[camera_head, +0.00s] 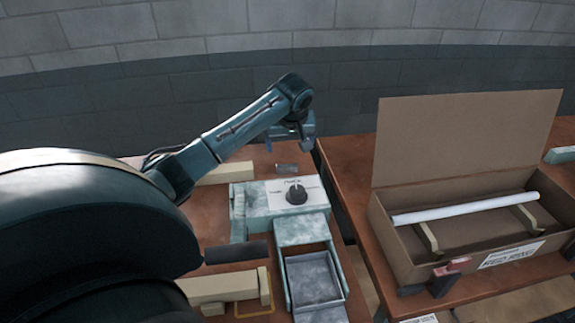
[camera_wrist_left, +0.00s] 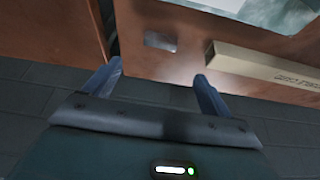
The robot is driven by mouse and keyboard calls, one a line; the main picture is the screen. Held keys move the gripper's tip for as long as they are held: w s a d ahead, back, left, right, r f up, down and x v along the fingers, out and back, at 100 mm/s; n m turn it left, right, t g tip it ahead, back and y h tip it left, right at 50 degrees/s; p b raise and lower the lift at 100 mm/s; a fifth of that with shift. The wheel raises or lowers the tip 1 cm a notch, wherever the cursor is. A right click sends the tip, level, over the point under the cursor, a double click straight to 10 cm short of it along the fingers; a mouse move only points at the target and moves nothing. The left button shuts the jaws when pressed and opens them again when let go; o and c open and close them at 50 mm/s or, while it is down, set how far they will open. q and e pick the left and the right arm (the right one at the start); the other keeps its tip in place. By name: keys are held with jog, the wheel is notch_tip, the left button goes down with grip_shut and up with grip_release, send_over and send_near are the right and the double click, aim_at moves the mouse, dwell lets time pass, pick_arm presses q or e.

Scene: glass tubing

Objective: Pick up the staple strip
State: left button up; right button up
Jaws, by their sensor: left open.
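The staple strip (camera_head: 287,169) appears to be the small grey piece lying flat on the brown table, just behind the machine with the knob. In the left wrist view a small grey rectangle (camera_wrist_left: 160,41), likely the same strip, lies on the table beyond the fingertips. My left gripper (camera_head: 290,143) is open and empty above and behind the strip, apart from it. Its two fingers show spread in the left wrist view (camera_wrist_left: 159,72), with the strip ahead of the gap between them. My right gripper is not in view.
A pale green machine (camera_head: 265,197) with a black knob stands in front of the strip. A cream bar (camera_head: 228,174) lies to its left. A gap separates this table from the right one, which bears an open cardboard box (camera_head: 403,250) with a white tube (camera_head: 465,208).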

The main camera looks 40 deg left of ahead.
aim_at(287, 166)
pick_arm(q)
jog(key=x, duration=1.1)
jog(key=shift+d, duration=0.15)
jog(key=c, duration=1.1)
